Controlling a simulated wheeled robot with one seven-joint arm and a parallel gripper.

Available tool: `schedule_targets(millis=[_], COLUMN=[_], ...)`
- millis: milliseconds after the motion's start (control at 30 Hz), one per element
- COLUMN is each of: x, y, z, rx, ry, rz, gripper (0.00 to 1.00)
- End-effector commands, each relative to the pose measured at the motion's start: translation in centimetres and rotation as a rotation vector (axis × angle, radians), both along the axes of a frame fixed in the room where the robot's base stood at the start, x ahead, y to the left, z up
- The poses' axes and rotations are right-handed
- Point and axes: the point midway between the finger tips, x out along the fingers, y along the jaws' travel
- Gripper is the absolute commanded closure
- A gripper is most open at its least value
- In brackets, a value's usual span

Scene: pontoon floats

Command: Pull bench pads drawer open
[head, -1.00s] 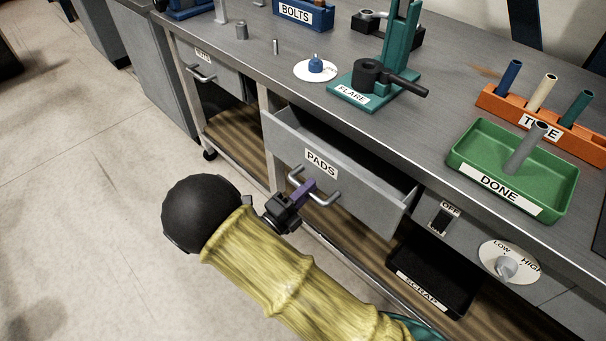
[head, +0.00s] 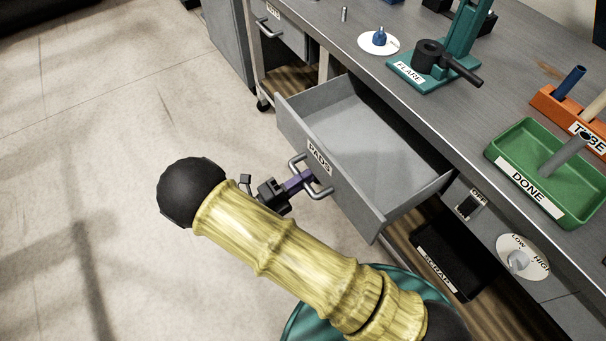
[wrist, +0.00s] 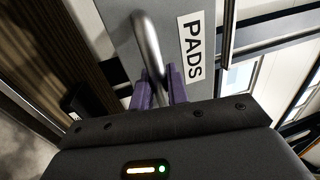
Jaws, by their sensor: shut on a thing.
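The grey pads drawer (head: 368,140) under the bench stands far out, and its empty-looking inside shows in the head view. Its front carries a PADS label and a metal bar handle (head: 322,191). My gripper (head: 303,180) has its purple fingers shut on that handle in front of the drawer. In the wrist view the fingers (wrist: 162,88) sit on both sides of the handle bar (wrist: 147,45), beside the PADS label (wrist: 192,48).
The bench top (head: 440,110) holds a teal FLARE tool (head: 410,75), a green DONE tray (head: 510,145) and an orange tube rack (head: 550,100). A black SCRAP bin (head: 450,255) is on the lower shelf. The floor left of the drawer is clear.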

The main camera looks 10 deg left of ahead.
Motion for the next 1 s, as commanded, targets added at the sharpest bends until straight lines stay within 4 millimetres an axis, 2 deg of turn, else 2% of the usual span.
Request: schedule_targets(millis=[333,367,433,467,1000], x=[-0.06,-0.05,-0.06,-0.07,-0.41], y=[-0.02,-0.02,-0.02,-0.02,0.47], z=[-0.22,-0.22,-0.21,-0.19,-0.16], rx=[0.001,0.001,0.002,0.002,0.001], ry=[0.004,0.004,0.004,0.004,0.001], rz=[-0.004,-0.004,-0.002,-0.001,0.001], gripper=[1.0,0.8,0.66,0.65,0.65])
